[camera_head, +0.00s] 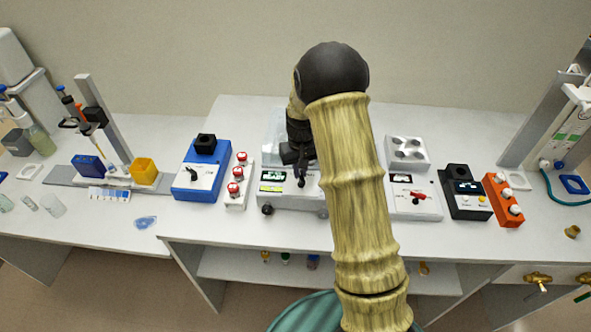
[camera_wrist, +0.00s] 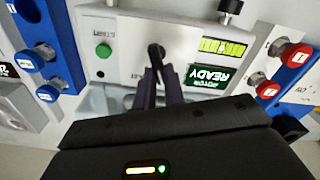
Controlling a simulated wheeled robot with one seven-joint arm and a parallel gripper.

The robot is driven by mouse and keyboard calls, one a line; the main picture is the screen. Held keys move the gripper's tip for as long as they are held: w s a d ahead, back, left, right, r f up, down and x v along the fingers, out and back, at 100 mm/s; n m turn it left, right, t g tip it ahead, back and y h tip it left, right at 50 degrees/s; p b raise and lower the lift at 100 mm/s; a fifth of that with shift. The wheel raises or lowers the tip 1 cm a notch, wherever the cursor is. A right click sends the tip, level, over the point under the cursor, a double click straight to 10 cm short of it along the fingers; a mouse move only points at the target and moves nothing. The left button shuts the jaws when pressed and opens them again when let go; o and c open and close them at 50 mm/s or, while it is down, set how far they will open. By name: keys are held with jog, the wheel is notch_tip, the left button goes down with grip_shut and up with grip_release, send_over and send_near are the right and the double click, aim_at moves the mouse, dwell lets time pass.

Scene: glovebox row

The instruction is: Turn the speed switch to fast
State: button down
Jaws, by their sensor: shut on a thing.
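The speed switch is a small black lever (camera_wrist: 155,50) on the white front panel (camera_wrist: 125,35) of a device. In the wrist view my gripper (camera_wrist: 158,72) has its two narrow dark fingers shut on this lever. In the head view my gripper (camera_head: 301,165) reaches down over the same white device (camera_head: 282,200), and the lever's lower end (camera_head: 301,183) shows just below it. The fingers partly cover the lever, and the marks around it are too small to read surely.
The panel also has a green button (camera_wrist: 103,50) and a lit display (camera_wrist: 208,76) reading READY. Red-knobbed valves (camera_head: 236,187) stand close to the left. A blue box (camera_head: 202,175) is farther left. A white box with a red lever (camera_head: 412,197) stands right of my arm.

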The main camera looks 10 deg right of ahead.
jog(key=shift+s+d+f+m, duration=0.1)
jog(key=shift+s+m, duration=0.05)
jog(key=shift+m, duration=0.85)
jog(key=shift+s+d+f+m, duration=0.1)
jog(key=shift+s+m, duration=0.05)
jog(key=shift+m, duration=0.85)
jog(key=shift+a, duration=0.1)
jog(key=shift+w+r, duration=0.1)
jog(key=shift+w, duration=0.05)
jog(key=shift+a, duration=0.3)
jog(key=c, duration=1.5)
grip_release()
jog(key=shift+d+r, duration=0.1)
jog(key=shift+d, duration=0.4)
jog(key=shift+a+r, duration=0.2)
jog(key=shift+r, duration=0.05)
notch_tip(320, 180, up, 17)
jog(key=shift+d+f+b, duration=0.1)
jog(key=shift+d+b, duration=0.05)
jog(key=shift+b, duration=1)
